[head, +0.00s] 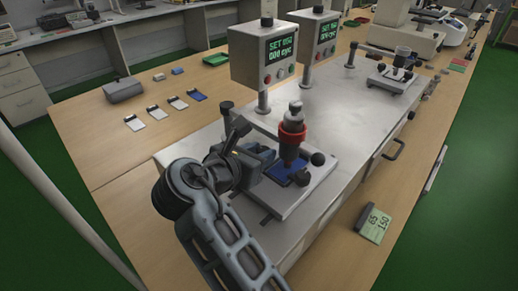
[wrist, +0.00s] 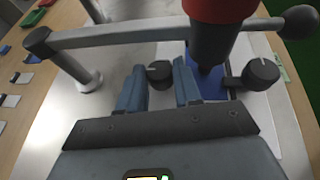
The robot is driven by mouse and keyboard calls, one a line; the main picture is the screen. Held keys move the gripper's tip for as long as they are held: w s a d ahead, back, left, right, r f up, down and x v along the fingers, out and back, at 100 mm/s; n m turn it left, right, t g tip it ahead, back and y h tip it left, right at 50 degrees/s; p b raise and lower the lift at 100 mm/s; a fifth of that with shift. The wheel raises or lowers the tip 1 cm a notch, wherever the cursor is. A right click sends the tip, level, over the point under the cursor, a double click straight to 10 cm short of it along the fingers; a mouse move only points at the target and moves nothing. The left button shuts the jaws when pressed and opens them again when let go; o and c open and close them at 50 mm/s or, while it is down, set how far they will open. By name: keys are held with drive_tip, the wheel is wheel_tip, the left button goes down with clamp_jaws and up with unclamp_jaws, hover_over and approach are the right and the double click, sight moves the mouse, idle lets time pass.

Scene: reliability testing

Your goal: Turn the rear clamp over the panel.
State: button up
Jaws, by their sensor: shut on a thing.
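The fixture plate (head: 290,205) lies on the metal bench top and carries a blue panel (head: 280,172), which shows partly in the wrist view (wrist: 206,86). The rear clamp (wrist: 158,74) is a dark round knob with a pale mark. My gripper (head: 264,160) reaches it from the left, and its two fingers (wrist: 159,84) are shut on the knob, one on each side. My gripper hides this clamp in the head view; the direction of its arm cannot be told. The front clamp (wrist: 261,73) is a similar knob right of the panel, its short arm pointing toward the panel.
A red-collared press head (head: 292,130) stands above the panel, close to my fingers. A lever (wrist: 130,36) with a ball end crosses just beyond them. Two counter boxes (head: 264,55) stand behind. A second fixture (head: 392,75) sits farther back; bench between is clear.

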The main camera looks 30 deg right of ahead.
drive_tip(key=shift+r+p, duration=0.35)
drive_tip(key=shift+p, duration=0.2)
drive_tip(key=p, duration=0.2)
drive_tip(key=m+g+h+p, duration=0.1)
drive_tip(key=p, duration=0.1)
drive_tip(key=shift+w+r+m+g, duration=0.1)
drive_tip(key=shift+r+m+g, duration=0.05)
drive_tip(key=shift+m+g, duration=0.15)
drive_tip(key=m+g+p, duration=0.2)
drive_tip(key=p, duration=0.1)
drive_tip(key=shift+w+f+h+p, duration=0.2)
drive_tip(key=shift+h+p, duration=0.1)
drive_tip(key=m+g, duration=0.1)
drive_tip(key=g, duration=0.1)
drive_tip(key=m+g, duration=0.1)
drive_tip(key=shift+w+a+f+m, duration=0.1)
drive_tip(key=shift+w+f+m, duration=0.05)
drive_tip(key=shift+w+m, duration=0.15)
drive_tip(key=m+g, duration=0.3)
drive_tip(key=g, duration=0.1)
drive_tip(key=shift+w+y, duration=0.2)
drive_tip(key=shift+y, duration=0.2)
drive_tip(key=shift+w+m+g+y, duration=0.2)
drive_tip(key=shift+m+g+y, duration=0.7)
drive_tip(key=shift+m+g, duration=0.95)
drive_tip(key=shift+d+f+m+g, duration=0.1)
drive_tip(key=shift+d+m+g, duration=0.1)
drive_tip(key=shift+m+g, duration=0.05)
drive_tip(key=o, duration=0.8)
drive_tip(key=shift+c, duration=0.2)
